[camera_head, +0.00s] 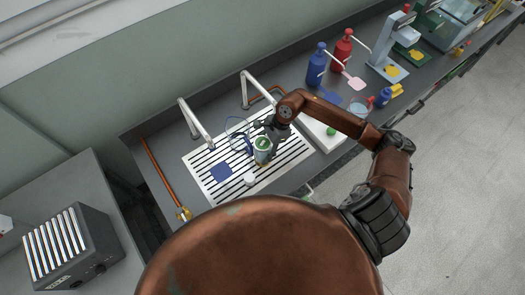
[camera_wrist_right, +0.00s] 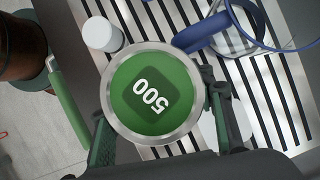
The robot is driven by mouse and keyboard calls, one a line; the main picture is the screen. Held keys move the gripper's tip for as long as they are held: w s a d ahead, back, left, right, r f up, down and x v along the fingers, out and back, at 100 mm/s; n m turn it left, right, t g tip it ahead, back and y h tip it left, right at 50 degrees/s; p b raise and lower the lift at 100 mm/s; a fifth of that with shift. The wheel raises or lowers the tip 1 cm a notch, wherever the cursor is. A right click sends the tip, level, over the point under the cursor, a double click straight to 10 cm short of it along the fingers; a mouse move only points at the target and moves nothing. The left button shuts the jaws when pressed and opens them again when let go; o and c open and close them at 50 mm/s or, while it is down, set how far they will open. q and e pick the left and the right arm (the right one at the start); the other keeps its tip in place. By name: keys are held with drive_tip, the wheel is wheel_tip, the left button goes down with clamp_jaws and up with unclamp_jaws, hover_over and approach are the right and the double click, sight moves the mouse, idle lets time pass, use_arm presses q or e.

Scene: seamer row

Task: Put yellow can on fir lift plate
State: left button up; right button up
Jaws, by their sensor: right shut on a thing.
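My right gripper (camera_head: 268,146) is shut on a can with a green top (camera_head: 262,144), over the slatted drain board. In the right wrist view, the gripper's fingers (camera_wrist_right: 158,128) flank this can (camera_wrist_right: 152,95); its top reads "500" inside a silver rim. Its side is mostly hidden, and I cannot tell whether the can touches the board. Far right, a green machine base (camera_head: 402,52) carries a yellow patch (camera_head: 416,55). Beside it, a grey-blue machine (camera_head: 383,65) has another yellow patch (camera_head: 392,71). My left gripper is out of view.
Two white taps (camera_head: 196,122) stand behind. Blue (camera_head: 317,66) and red (camera_head: 342,50) bottles stand between board and machines. A dark box (camera_head: 72,245) sits lower left.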

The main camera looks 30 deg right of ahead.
drive_tip(key=o, duration=1.2)
drive_tip(key=shift+f, duration=0.15)
drive_tip(key=o, duration=0.5)
